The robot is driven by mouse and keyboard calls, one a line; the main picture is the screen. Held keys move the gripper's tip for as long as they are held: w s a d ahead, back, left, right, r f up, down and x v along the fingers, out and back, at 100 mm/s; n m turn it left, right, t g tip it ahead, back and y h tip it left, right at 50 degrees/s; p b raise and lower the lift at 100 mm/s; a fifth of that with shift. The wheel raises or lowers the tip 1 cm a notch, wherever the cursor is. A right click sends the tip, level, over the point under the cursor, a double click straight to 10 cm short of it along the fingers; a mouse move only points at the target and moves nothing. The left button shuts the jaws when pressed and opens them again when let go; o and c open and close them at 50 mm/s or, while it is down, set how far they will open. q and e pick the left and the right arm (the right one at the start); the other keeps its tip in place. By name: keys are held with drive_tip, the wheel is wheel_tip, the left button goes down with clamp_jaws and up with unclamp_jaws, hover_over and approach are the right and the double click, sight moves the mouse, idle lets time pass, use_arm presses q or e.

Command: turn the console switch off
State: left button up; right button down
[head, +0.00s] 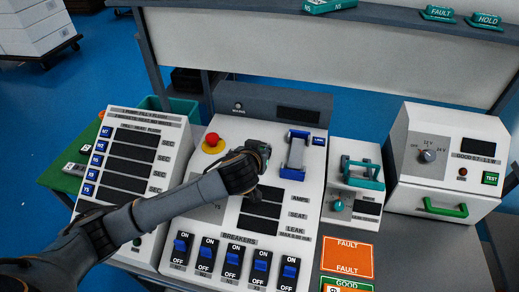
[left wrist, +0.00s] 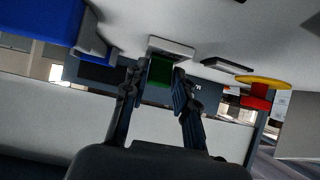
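The console (head: 222,215) is a white sloped panel in the middle of the head view. A green rocker switch (left wrist: 160,71) in a white frame shows in the left wrist view, straight ahead of my left gripper (left wrist: 157,76). The two fingers stand apart, one on each side of the green switch; I cannot tell whether they touch it. In the head view my left gripper (head: 260,158) is over the upper middle of the console, right of the red button, and largely hides the switch. My right gripper is not in view.
A red button on yellow (head: 212,143) is just left of the gripper; it also shows in the left wrist view (left wrist: 257,98). A blue handle (head: 296,155) stands close on the right. Several blue breakers (head: 233,257) line the lower console. White tester boxes (head: 447,158) stand right.

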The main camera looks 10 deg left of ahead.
use_arm(q)
drive_tip(key=shift+o, duration=1.2)
drive_tip(key=v, duration=1.2)
drive_tip(key=shift+f, duration=0.1)
